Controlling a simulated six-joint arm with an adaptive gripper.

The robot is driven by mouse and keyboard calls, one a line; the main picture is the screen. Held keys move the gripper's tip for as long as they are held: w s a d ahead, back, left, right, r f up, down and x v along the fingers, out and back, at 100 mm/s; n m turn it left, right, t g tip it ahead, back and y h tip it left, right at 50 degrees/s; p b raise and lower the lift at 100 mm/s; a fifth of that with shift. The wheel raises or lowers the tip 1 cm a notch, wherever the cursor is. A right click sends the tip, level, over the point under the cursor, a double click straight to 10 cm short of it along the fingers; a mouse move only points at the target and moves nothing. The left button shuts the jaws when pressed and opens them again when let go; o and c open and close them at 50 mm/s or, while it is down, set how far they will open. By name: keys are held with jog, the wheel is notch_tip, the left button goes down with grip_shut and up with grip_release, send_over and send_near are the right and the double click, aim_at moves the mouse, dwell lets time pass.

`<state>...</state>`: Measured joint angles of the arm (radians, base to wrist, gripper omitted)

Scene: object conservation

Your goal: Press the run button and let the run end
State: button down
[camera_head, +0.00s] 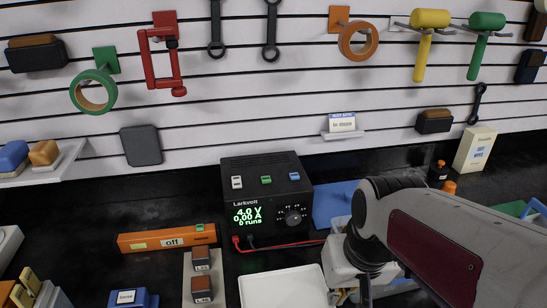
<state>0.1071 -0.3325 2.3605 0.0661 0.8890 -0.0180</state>
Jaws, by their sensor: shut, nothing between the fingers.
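The black power supply (266,198) stands on the dark bench in the middle. Its lit display (247,214) reads 4.0 V, 0.00 A and 0 runs. A dial (293,216) sits right of the display. On its top are a white button (237,182), a green button (266,180) and a blue button (294,176). Their labels are too small to read, so I cannot tell which is the run button. My arm comes in from the right, its wrist right of the supply. My gripper's fingertips are not visible.
An orange bar (150,241) marked "off" lies left of the supply. Red and black leads (280,246) run in front. A grey strip (189,290) with two blocks and a white tray (283,287) lie nearer. A blue box (335,203) stands right. Tools hang on the slatted wall.

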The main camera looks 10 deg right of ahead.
jog(key=shift+f, duration=0.15)
dwell(0.6)
jog(key=m+t, duration=0.4)
send_near(296, 176)
jog(key=shift+w+a+f+y, duration=0.15)
jog(key=shift+a+f+y, duration=0.15)
jog(key=shift+a+f, duration=0.25)
jog(key=w+r+m+t, duration=0.2)
jog(key=w+r, duration=0.3)
jog(key=shift+d+r+t, duration=0.3)
jog(key=shift+d+r, duration=0.05)
jog(key=shift+f, duration=0.15)
jog(key=shift+f, duration=4.25)
